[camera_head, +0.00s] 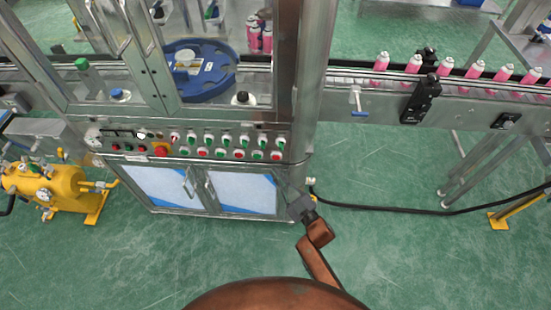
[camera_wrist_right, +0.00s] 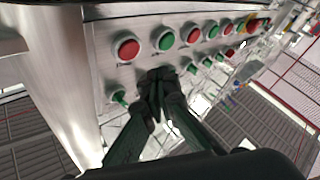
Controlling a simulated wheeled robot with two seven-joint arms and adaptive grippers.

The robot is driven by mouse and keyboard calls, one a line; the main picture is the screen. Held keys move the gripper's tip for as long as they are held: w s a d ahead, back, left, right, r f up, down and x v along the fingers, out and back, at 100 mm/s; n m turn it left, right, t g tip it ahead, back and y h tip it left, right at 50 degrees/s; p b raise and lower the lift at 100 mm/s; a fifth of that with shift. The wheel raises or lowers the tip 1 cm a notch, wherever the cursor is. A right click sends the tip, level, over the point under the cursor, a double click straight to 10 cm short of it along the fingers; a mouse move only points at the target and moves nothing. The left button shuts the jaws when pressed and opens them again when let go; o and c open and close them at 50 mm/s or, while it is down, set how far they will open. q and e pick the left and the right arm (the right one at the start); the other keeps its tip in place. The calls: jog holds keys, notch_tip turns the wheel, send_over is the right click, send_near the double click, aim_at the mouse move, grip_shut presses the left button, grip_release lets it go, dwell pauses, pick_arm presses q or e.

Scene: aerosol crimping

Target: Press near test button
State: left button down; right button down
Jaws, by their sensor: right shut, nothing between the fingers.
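The machine's control panel (camera_head: 120,134) shows in the head view with a row of switches above a row of round red and green buttons. At its right end are a red button (camera_head: 276,155) and a green button (camera_head: 257,155). In the right wrist view these look like the large red button (camera_wrist_right: 127,48) and the green button (camera_wrist_right: 165,40). The labels are too small to read, so I cannot tell which is the near test button. My right gripper (camera_head: 293,194) is shut and empty, below the panel's right end. Its fingertips (camera_wrist_right: 158,78) appear close to the panel; contact is unclear.
A red emergency stop (camera_head: 161,150) sits at the panel's left part. Below are cabinet doors (camera_head: 245,192) with handles. A steel post (camera_head: 308,90) rises at the right. A conveyor with pink cans (camera_head: 443,67) runs right. A black cable (camera_head: 400,209) crosses the floor.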

aim_at(276, 157)
jog(key=shift+w+d+b, duration=0.15)
jog(key=shift+w+b, duration=0.15)
jog(key=shift+w, duration=1.2)
jog(key=shift+w, duration=0.2)
jog(key=shift+w, duration=0.2)
jog(key=shift+w, duration=0.4)
dwell(0.9)
jog(key=shift+s, duration=0.8)
